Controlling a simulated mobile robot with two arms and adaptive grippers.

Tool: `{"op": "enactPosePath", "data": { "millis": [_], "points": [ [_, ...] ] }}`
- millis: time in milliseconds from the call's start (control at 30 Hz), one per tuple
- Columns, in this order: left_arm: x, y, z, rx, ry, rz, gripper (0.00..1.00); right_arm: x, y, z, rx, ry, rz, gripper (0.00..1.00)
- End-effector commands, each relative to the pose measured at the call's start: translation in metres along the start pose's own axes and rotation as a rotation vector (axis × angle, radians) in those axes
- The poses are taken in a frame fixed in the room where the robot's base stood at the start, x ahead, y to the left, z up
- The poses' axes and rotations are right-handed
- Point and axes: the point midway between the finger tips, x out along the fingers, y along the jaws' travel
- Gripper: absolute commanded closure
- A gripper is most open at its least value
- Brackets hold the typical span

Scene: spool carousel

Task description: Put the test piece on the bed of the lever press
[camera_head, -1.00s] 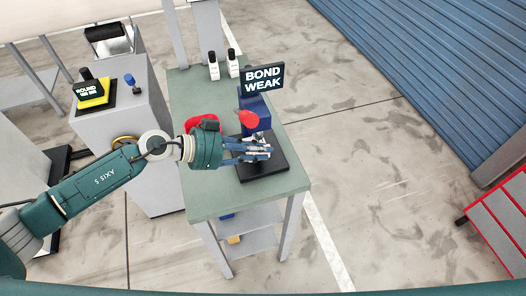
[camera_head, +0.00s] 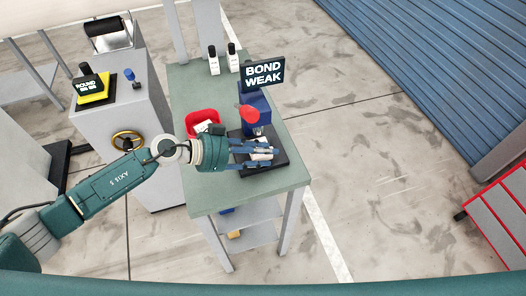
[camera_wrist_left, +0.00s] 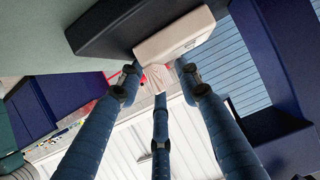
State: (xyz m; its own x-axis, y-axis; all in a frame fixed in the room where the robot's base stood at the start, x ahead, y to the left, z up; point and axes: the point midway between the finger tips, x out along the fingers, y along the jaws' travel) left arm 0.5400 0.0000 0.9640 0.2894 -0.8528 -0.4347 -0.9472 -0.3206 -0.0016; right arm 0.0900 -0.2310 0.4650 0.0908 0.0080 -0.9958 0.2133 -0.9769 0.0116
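The lever press has a blue body (camera_head: 257,119), a red knob (camera_head: 248,113) on its lever and a black base (camera_head: 280,165). A pale block, which looks like the test piece (camera_head: 261,156), lies at the press's black base; it also shows in the left wrist view (camera_wrist_left: 175,35), against the dark slab. My left gripper (camera_head: 268,154) is over the base, beside the piece. In the left wrist view its three fingers (camera_wrist_left: 158,75) are spread, with the piece just beyond their tips and nothing clearly held. The fingers partly hide the piece in the head view. My right gripper is out of view.
The press stands on a green-topped table (camera_head: 225,197). A red bin (camera_head: 203,118) is left of the press, close to my left wrist. Two white bottles (camera_head: 223,60) and a "BOND WEAK" sign (camera_head: 263,73) stand behind. The table's front left is clear.

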Motion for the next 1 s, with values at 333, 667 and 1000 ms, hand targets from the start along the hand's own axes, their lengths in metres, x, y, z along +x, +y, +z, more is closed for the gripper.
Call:
{"op": "enactPosePath", "data": {
  "millis": [333,667,1000],
  "points": [
    [-0.012,-0.001,0.0,0.001,-0.002,-0.003,0.66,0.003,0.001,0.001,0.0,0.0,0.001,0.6],
    [-0.08,-0.001,0.002,0.0,-0.003,-0.003,0.66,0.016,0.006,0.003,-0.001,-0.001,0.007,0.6],
    [-0.12,0.0,-0.002,0.0,0.0,0.0,0.66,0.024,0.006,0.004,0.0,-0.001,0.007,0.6]
  ]
}}
